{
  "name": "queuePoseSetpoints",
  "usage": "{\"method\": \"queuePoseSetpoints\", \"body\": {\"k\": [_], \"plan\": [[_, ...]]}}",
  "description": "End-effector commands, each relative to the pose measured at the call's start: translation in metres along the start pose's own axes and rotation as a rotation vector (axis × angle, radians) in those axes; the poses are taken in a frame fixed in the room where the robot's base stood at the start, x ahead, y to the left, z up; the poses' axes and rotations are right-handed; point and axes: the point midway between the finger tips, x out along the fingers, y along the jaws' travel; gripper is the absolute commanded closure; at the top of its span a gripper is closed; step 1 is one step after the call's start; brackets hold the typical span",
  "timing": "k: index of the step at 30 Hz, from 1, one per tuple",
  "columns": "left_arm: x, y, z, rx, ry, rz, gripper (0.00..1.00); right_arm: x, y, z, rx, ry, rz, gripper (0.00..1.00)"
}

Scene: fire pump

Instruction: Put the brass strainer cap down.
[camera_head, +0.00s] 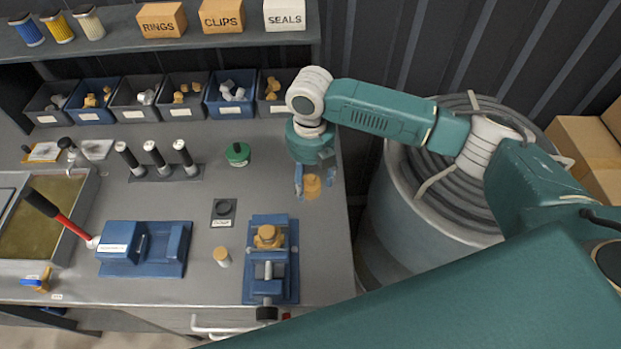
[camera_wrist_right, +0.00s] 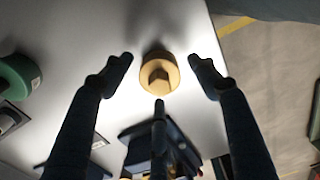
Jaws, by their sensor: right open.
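The brass strainer cap (camera_head: 312,187) is on the grey bench top near its right edge. My right gripper (camera_head: 310,181) is above the cap, pointing down. Its two dark fingers stand wide on either side of the cap, with clear gaps in the right wrist view. The gripper is open and empty. The fingers hide a little of the cap in the head view. My left gripper is out of view.
A blue vise (camera_head: 270,285) holding a brass fitting stands front-left of the cap. A green round item (camera_head: 237,153) lies to its left. Parts bins (camera_head: 230,94) line the back. A drum with coiled hose (camera_head: 405,190) stands beyond the bench's right edge.

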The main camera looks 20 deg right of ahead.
Motion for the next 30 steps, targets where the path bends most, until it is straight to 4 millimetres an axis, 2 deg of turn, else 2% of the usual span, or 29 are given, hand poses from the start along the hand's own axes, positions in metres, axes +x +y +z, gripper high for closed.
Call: {"method": "queuePoseSetpoints", "body": {"k": [5, 12, 18, 23, 30], "plan": [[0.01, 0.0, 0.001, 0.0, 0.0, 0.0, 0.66, -0.026, 0.001, 0.002, 0.0, -0.006, 0.004, 0.41], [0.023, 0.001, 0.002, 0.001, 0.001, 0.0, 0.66, -0.078, 0.001, 0.002, 0.0, -0.005, 0.004, 0.41], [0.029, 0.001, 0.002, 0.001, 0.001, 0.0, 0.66, -0.109, 0.001, 0.001, 0.001, -0.002, 0.003, 0.41], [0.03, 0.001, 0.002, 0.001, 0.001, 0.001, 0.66, -0.119, 0.001, 0.001, 0.001, -0.001, 0.001, 0.41], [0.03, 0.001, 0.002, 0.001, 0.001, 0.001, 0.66, -0.12, 0.0, 0.0, 0.001, 0.0, 0.001, 0.41]]}}
